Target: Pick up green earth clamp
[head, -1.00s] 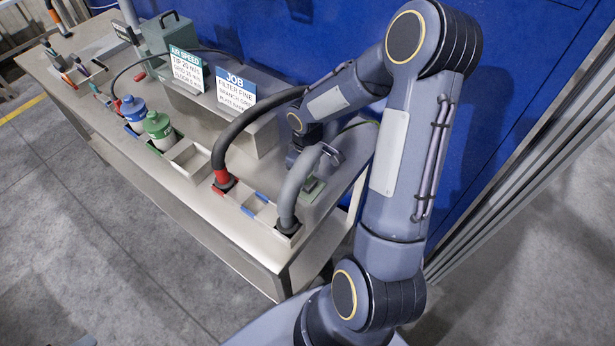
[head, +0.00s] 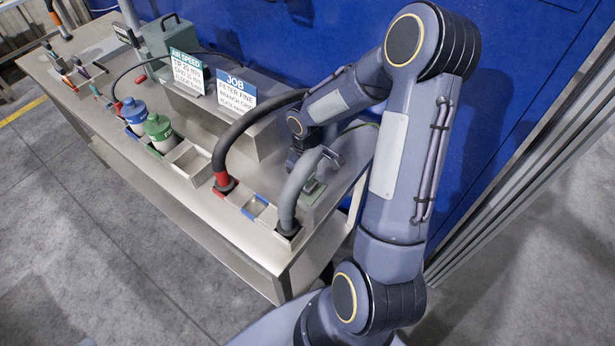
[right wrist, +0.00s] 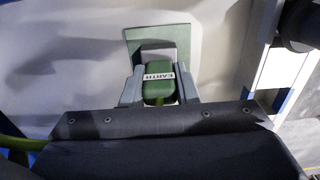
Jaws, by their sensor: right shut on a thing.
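The green earth clamp (right wrist: 158,86), with a white EARTH label, sits between the two grey fingers of my right gripper (right wrist: 158,92) in the right wrist view. The fingers are shut on it from both sides. A green plate (right wrist: 134,45) lies just behind the clamp. In the head view my right gripper (head: 322,163) is low over the right end of the bench, partly hidden behind a grey hose. A bit of green (head: 312,188) shows below it there. I cannot tell whether the clamp is clear of the surface. My left gripper is not in view.
The metal bench (head: 243,258) holds a grey hose (head: 293,192), a black hose with a red collar (head: 224,160), a blue-topped bottle (head: 134,112) and a green-topped bottle (head: 158,128). Two signs stand behind. A blue wall (head: 300,45) closes the back.

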